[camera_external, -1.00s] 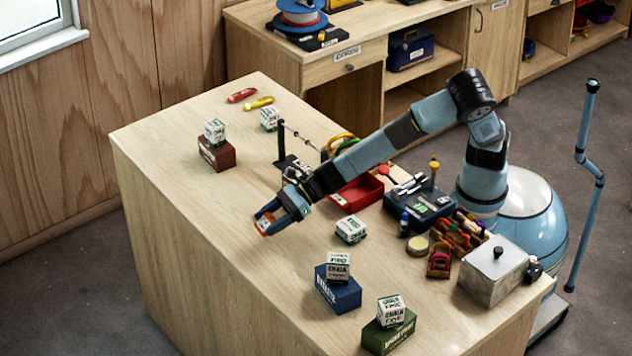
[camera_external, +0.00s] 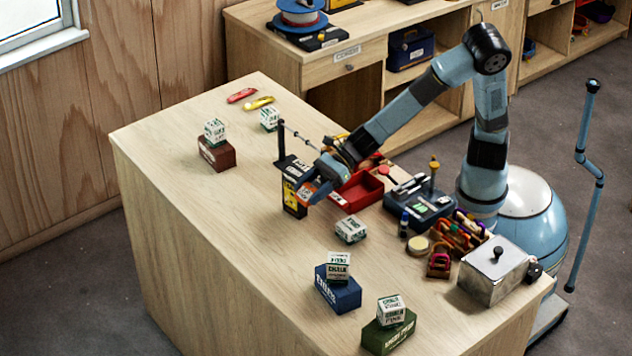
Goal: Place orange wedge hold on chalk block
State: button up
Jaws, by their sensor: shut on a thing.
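My gripper (camera_external: 313,193) is shut on the orange wedge hold (camera_external: 306,188), which shows only as a small orange patch by the fingers. It appears held above the table, close to a black and yellow box. Several white chalk blocks with green print are in view. One chalk block (camera_external: 350,229) lies on the bare table, below and right of my gripper in the picture. Another (camera_external: 269,118) lies farther back. Others sit on a brown box (camera_external: 217,155), a blue box (camera_external: 338,291) and a green box (camera_external: 388,335).
The black and yellow box (camera_external: 294,202) stands beside the gripper. A red tray (camera_external: 358,191), a dark toolbox (camera_external: 420,209), a tray of coloured gear (camera_external: 463,232) and a metal box (camera_external: 494,270) line the right side. The table's left and front-left are clear.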

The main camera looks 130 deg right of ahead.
jog(key=s+a+r+n+g+y, duration=0.25)
jog(key=s+a+n+y, duration=0.2)
jog(key=s, duration=0.65)
jog(key=s+a+r+n+g+y, duration=0.1)
jog(key=s+a+r+n+y, duration=0.3)
jog(key=s, duration=0.7)
jog(key=y, duration=0.1)
send_over(351, 221)
jog(key=shift+n+g, duration=0.25)
jog(key=shift+n, duration=0.1)
jog(key=shift+s+a+f, duration=0.1)
jog(key=shift+f, duration=2.65)
jog(key=shift+s+a+f, duration=0.1)
jog(key=shift+f, duration=2.65)
jog(key=shift+w+f, duration=0.25)
jog(key=shift+f, duration=0.05)
jog(key=shift+d+f, duration=0.1)
jog(key=shift+f, duration=1.3)
jog(key=o, duration=1.1)
jog(key=shift+f, duration=0.1)
